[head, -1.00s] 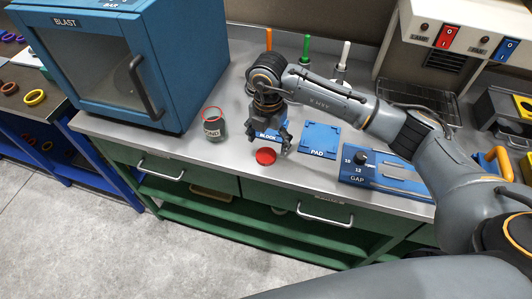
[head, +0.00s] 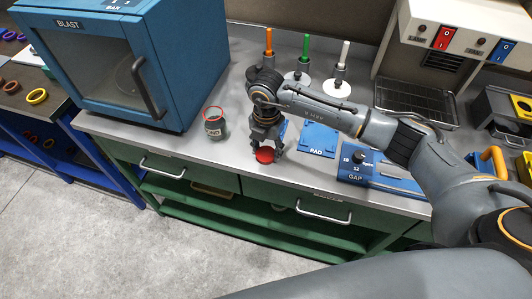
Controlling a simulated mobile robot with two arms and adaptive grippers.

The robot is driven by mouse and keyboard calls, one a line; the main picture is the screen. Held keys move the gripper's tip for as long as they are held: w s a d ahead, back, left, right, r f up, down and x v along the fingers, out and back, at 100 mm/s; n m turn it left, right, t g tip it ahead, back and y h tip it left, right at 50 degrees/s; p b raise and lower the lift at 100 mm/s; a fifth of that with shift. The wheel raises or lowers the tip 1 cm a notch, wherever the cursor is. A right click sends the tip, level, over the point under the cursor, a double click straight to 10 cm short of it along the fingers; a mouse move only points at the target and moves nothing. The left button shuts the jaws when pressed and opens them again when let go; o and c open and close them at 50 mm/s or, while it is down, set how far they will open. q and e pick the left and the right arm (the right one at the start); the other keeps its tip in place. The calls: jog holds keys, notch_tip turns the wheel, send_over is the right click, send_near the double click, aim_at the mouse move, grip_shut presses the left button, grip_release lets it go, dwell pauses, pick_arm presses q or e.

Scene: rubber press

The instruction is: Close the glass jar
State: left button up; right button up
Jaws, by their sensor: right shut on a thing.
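The glass jar (head: 215,127) stands upright on the steel worktop, left of my right gripper. It is dark, with a pale label and a red ring at its open mouth. The round red lid (head: 265,156) is at the front part of the worktop, to the right of the jar. My right gripper (head: 266,149) points down and is shut on the lid, its fingers on either side. I cannot tell whether the lid is lifted off the worktop. My left gripper is not in view.
The blue BLAST cabinet (head: 95,85) stands behind and left of the jar. A blue PAD plate (head: 318,140) and a blue GAP block (head: 375,172) lie to the right. Several bottles with coloured tips stand behind. The worktop between jar and lid is clear.

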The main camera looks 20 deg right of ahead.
aim_at(266, 153)
jog(key=shift+r, duration=0.5)
notch_tip(266, 153, up, 2)
jog(key=shift+a+r+b, duration=0.15)
jog(key=shift+b, duration=0.4)
jog(key=s+a+r+b, duration=0.4)
jog(key=s+a+r, duration=0.4)
jog(key=a+r, duration=0.1)
jog(key=shift+s+a+r, duration=0.25)
jog(key=shift+a+r, duration=0.1)
jog(key=shift+a, duration=0.55)
